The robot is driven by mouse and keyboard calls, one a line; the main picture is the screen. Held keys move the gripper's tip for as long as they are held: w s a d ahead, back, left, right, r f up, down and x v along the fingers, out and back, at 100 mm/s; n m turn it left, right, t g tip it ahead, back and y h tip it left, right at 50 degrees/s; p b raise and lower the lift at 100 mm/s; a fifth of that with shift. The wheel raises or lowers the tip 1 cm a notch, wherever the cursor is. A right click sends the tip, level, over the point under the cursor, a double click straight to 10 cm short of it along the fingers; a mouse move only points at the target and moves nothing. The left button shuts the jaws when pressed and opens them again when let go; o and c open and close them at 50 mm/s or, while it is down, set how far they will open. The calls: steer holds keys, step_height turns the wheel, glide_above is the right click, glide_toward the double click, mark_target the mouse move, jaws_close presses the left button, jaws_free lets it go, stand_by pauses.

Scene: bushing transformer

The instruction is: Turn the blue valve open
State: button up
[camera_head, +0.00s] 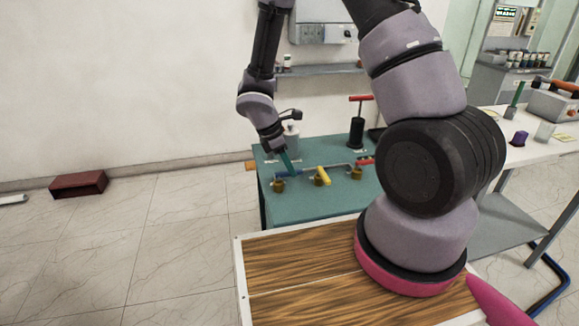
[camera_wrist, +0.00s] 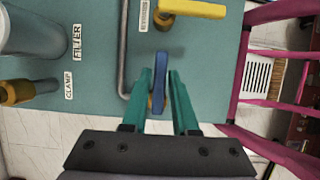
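The blue valve handle (camera_wrist: 158,80) lies lengthwise between the two green fingers of my gripper (camera_wrist: 160,74) in the wrist view. The fingers stand apart, and a thin gap shows on the right of the handle. The left finger is very close to it, and I cannot tell whether it touches. In the head view my gripper (camera_head: 287,167) points down at the blue handle (camera_head: 293,173) on the green table, partly covering it. The brass body (camera_head: 278,186) shows below it.
The yellow valve handle (camera_head: 323,175) sits just right of the blue one; a red handle (camera_head: 366,161) is further right. A black hand pump (camera_head: 357,131) stands behind. A grey pipe (camera_wrist: 122,60) and a grey cylinder (camera_wrist: 33,32) stand left in the wrist view.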

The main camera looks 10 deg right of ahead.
jaws_close()
stand_by(1.2)
